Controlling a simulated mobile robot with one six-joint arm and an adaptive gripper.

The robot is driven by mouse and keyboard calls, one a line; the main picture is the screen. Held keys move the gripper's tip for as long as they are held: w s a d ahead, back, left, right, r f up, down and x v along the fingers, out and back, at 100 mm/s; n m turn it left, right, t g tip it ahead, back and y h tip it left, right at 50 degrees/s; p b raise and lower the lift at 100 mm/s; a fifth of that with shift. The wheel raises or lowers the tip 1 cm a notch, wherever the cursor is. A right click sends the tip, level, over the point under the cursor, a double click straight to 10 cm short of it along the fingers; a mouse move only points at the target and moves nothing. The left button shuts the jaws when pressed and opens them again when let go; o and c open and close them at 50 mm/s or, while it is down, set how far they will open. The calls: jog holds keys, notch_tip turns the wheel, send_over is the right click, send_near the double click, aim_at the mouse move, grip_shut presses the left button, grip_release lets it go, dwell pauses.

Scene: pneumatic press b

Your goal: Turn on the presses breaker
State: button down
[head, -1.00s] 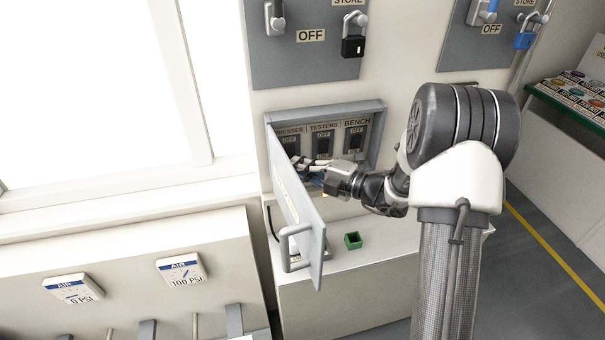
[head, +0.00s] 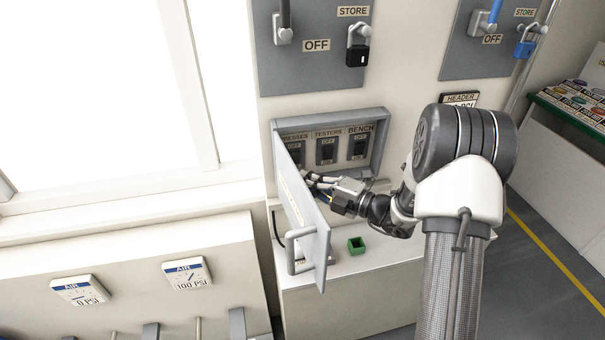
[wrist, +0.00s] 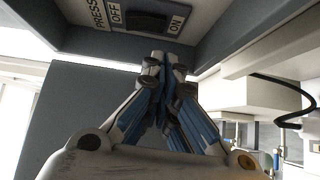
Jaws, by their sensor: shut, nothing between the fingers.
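The presses breaker (head: 295,152) is the leftmost of three dark switches in the open grey breaker box. In the wrist view its dark switch (wrist: 148,20) sits between an OFF label on the left and an ON label on the right. I cannot tell the lever's exact position. My gripper (head: 312,181) is shut and empty, at the box's lower left beside the open door. In the wrist view my gripper's fingertips (wrist: 165,62) are together just below the switch in the picture, with a gap seeming to remain.
The box door (head: 303,215) hangs open on the left, close to my gripper. The testers breaker (head: 326,151) and bench breaker (head: 359,146) are to the right. A green open cube (head: 356,246) rests on the ledge below. A black padlock (head: 357,54) hangs above.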

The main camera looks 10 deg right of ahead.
jog(key=p+v, duration=0.1)
jog(key=v, duration=0.9)
jog(key=shift+s+f, duration=0.3)
jog(key=shift+f, duration=0.35)
